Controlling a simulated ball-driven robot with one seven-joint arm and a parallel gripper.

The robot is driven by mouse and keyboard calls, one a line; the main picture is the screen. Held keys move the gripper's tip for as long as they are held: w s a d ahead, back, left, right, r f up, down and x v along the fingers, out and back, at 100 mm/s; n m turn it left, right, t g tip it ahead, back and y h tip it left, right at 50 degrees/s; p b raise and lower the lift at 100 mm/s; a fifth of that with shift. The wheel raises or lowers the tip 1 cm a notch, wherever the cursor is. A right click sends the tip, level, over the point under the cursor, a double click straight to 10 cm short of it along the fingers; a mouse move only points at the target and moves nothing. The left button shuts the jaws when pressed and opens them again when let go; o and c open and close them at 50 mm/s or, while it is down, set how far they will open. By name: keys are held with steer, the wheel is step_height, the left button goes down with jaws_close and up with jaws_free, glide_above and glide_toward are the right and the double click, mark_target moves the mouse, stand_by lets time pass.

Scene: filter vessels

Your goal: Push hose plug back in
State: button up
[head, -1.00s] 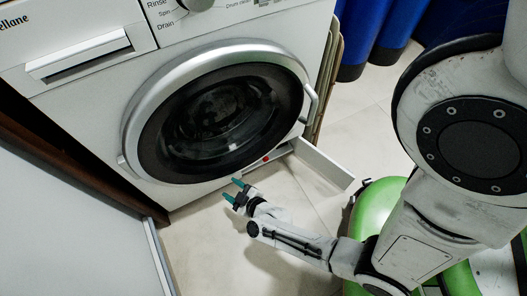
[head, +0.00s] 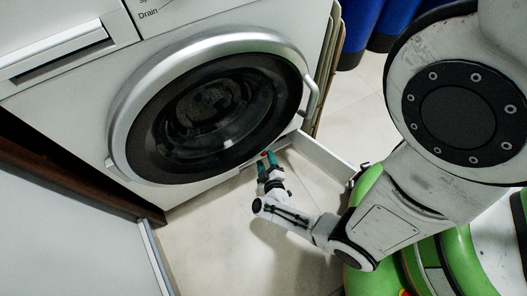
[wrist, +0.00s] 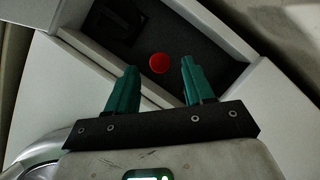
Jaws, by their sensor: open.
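The hose plug looks like a small round red cap (wrist: 159,63) inside a dark recess low on the front of the washing machine (head: 60,95). In the wrist view the red cap lies just beyond and between my fingertips, apart from them. My gripper (head: 264,163) has teal fingers and is at the recess in the head view. In the wrist view my gripper (wrist: 155,75) is open with nothing between its fingers. How far the plug sits in is hard to tell.
The open service flap (head: 325,163) stands out from the machine's lower right. The round door (head: 210,115) is closed above my gripper. A white panel (head: 70,225) stands at the left. The tiled floor (head: 220,240) in front is clear.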

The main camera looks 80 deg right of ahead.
mark_target(264, 156)
steer(key=shift+b+x, duration=0.6)
steer(key=shift+x, duration=1.4)
jaws_close()
